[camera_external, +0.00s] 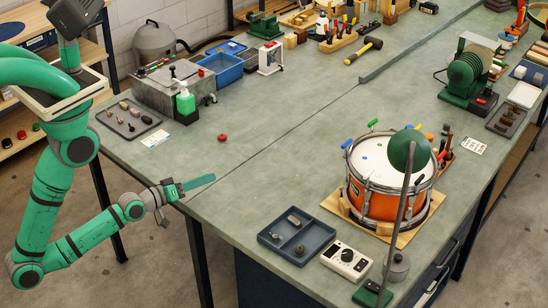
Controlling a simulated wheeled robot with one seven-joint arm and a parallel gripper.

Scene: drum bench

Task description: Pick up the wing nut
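I cannot make out the wing nut for certain. A dark two-part tray (285,251) near the bench's front edge holds a few small metal pieces, too small to identify. One is a brownish piece (294,220) at the back, one a dark piece (275,236) at the left, one a greyish piece (300,249) at the front. My gripper (196,183) is at the bench's left front edge, left of and apart from this tray. Its green finger points right, seen side-on. Whether the fingers are open or shut does not show. I see nothing held in it.
An orange drum (375,200) stands on a wooden board right of the tray, with a green-headed stand in front. A white control box (347,258) sits beside the tray. A small red piece (222,137) lies behind my gripper. The bench middle is mostly clear.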

